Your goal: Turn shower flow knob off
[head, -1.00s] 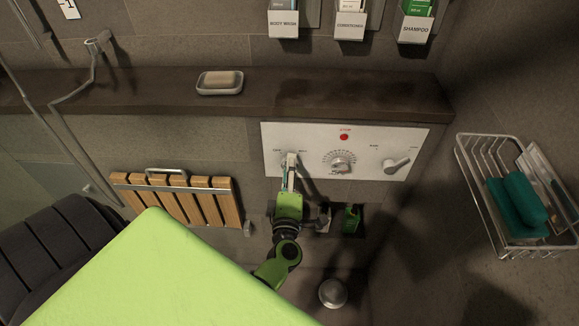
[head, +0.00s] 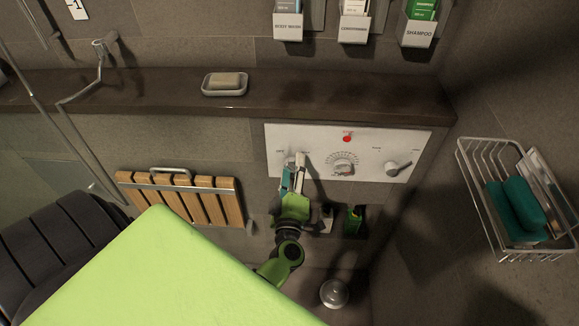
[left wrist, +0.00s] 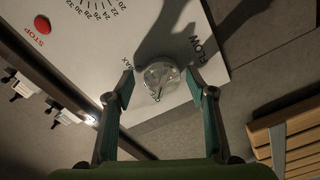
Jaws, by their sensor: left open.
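The flow knob (left wrist: 161,75) is a clear, rounded knob on the white control panel (head: 360,139), beside the printed words FLOW and MAX. In the left wrist view it sits between the fingertips of my left gripper (left wrist: 160,84), one finger on each side, with small gaps visible. In the head view my open left gripper (head: 292,170) is at the panel's left end, its fingers largely covering the knob. Whether either finger touches the knob I cannot tell. My right gripper is not in view.
The panel also carries a temperature dial (head: 343,166), a red stop button (head: 347,138) and a lever knob (head: 394,169). A ledge with a soap dish (head: 224,92) runs above. A slatted wooden seat (head: 190,198) is left; a wire basket (head: 510,200) is right.

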